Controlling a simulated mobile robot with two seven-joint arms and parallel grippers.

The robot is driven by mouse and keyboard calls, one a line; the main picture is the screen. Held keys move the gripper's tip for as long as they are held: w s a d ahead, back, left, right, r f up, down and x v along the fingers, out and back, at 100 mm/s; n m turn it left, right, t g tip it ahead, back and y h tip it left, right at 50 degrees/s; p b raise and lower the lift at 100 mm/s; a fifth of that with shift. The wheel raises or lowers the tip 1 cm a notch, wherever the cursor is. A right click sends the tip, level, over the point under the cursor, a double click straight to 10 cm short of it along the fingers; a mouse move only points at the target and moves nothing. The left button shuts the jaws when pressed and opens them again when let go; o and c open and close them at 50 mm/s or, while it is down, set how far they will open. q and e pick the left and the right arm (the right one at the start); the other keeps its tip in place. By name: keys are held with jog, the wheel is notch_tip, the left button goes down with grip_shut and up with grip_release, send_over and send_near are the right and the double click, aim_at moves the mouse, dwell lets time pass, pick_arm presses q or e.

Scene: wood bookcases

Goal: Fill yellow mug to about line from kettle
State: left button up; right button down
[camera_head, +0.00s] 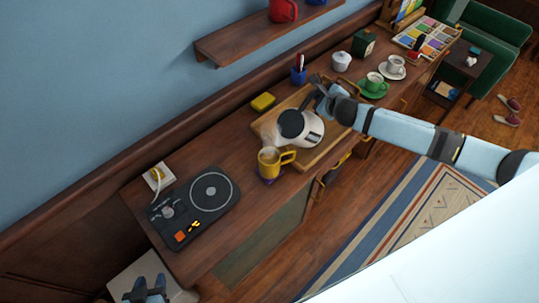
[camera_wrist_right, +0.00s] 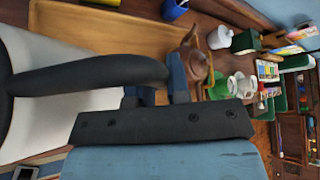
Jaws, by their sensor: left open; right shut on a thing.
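The yellow mug (camera_head: 268,164) stands upright on a small purple coaster (camera_head: 270,180) at the counter's front edge, its handle to the right. Something pale shows at its mouth; the fill level and line cannot be made out. The white kettle (camera_head: 312,134) with a black lid is just up and right of the mug, its spout side toward the mug's rim. It looks tilted; no stream is clear. My right gripper (camera_head: 326,98) is shut on the kettle's black handle (camera_wrist_right: 95,72), whose end sits between the fingers (camera_wrist_right: 155,88). My left gripper (camera_head: 148,290) is open and empty at the bottom left.
A wooden tray (camera_head: 302,160) lies beneath the kettle. A yellow sponge (camera_head: 263,101), blue pen cup (camera_head: 299,75), white lidded jar (camera_head: 341,61) and green cup (camera_head: 375,82) stand further along the counter.

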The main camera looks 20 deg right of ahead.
jog(key=shift+w+d+f+m+y, duration=0.35)
jog(key=shift+d+f, duration=0.2)
jog(key=shift+d, duration=0.25)
jog(key=shift+f, duration=0.1)
jog(key=shift+w+d+f+g+y, duration=0.1)
jog(key=shift+w+d+g+y, duration=0.05)
jog(key=shift+d+g+y, duration=0.15)
jog(key=shift+w+d+f+m+g+y, duration=0.95)
jog(key=shift+d+f+m+y, duration=1.3)
jog(key=shift+f, duration=1.85)
jog(key=shift+n+h, duration=0.4)
jog(key=shift+h, duration=0.1)
jog(key=r, duration=0.2)
jog(key=d+r, duration=0.1)
jog(key=r, duration=0.1)
jog(key=shift+r, duration=0.4)
